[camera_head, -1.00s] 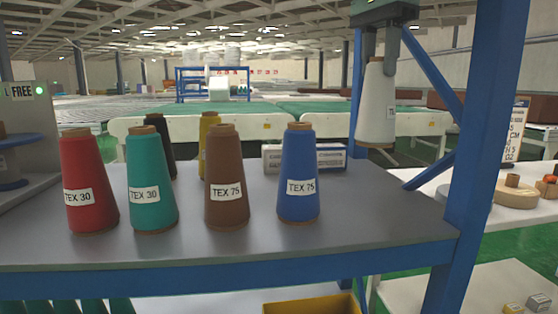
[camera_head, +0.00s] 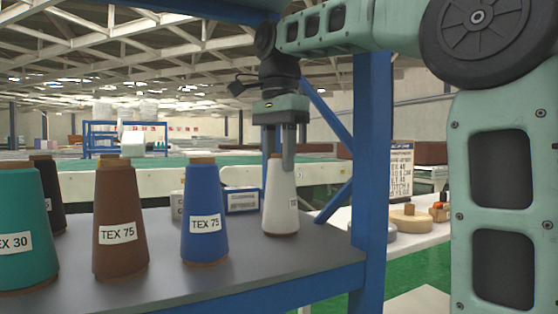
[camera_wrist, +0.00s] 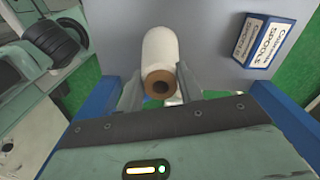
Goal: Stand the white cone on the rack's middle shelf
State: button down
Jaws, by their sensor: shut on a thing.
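The white cone (camera_head: 279,208) is upright at the right end of the grey shelf (camera_head: 180,280), right of the blue TEX 75 cone (camera_head: 204,215). Its base is at or just above the shelf surface; I cannot tell whether it touches. My gripper (camera_head: 281,166) comes from above and is shut on the cone's top. In the wrist view, the white cone (camera_wrist: 160,52) sits between my two fingers (camera_wrist: 160,88), with its brown core end facing the camera.
Brown (camera_head: 119,220), teal (camera_head: 24,230) and black (camera_head: 47,190) cones stand to the left. Small white-and-blue boxes (camera_head: 241,200) are behind; one box (camera_wrist: 264,38) shows in the wrist view. A blue rack post (camera_head: 369,170) rises right of the cone.

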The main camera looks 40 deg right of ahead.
jog(key=c, duration=0.9)
grip_release()
notch_tip(320, 180, up, 12)
jog(key=p, duration=0.6)
jog(key=shift+r, duration=0.1)
